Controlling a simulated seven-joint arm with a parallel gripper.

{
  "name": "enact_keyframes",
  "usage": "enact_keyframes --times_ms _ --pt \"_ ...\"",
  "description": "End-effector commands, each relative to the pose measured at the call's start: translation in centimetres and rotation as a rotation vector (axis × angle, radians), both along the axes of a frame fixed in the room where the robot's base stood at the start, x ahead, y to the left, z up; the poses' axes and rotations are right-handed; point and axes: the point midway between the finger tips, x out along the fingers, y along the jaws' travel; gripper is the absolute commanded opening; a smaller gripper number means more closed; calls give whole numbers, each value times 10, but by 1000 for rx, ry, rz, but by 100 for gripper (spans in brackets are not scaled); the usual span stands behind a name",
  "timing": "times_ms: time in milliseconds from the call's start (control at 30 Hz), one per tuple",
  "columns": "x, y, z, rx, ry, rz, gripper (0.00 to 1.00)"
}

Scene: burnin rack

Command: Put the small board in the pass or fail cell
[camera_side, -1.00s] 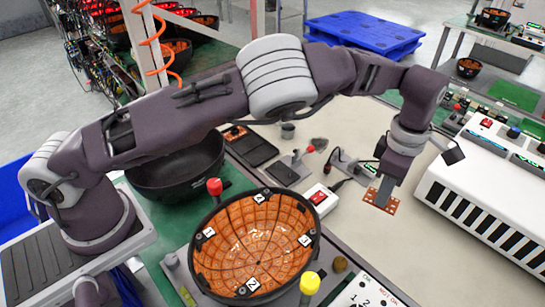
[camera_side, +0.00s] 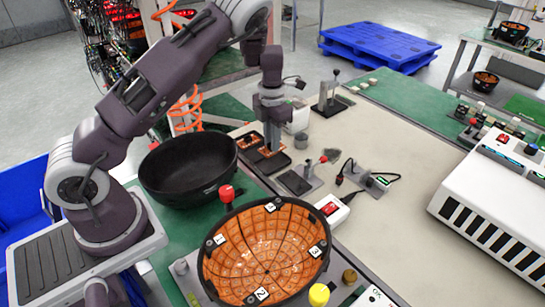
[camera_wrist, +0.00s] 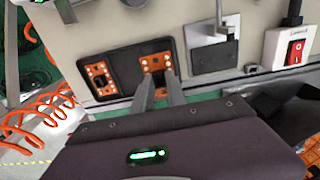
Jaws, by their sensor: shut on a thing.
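My gripper (camera_side: 272,146) points down over the dark two-cell tray at the back of the bench. It is shut on the small orange board (camera_wrist: 156,62), which is in or just above the right-hand cell (camera_wrist: 128,72) in the wrist view. Whether the board touches the cell floor cannot be told. The fingers hide the board's near part. The left-hand cell (camera_wrist: 85,69) holds another orange board (camera_wrist: 99,78) with a dark part on it. I cannot read any pass or fail marking on the cells.
A metal fixture with a dark plate (camera_wrist: 214,58) stands just right of the tray. A red-switch box (camera_wrist: 295,46) is further right. A black bowl (camera_side: 188,172) lies left of the gripper, and an orange-lined bowl (camera_side: 264,250) in front.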

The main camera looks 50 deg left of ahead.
Motion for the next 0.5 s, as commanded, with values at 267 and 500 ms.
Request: enact_keyframes --times_ms 267,500 --pt "0 0 -43 0 3 -2 0" --pt "1 -1 -51 0 -2 -4 0"
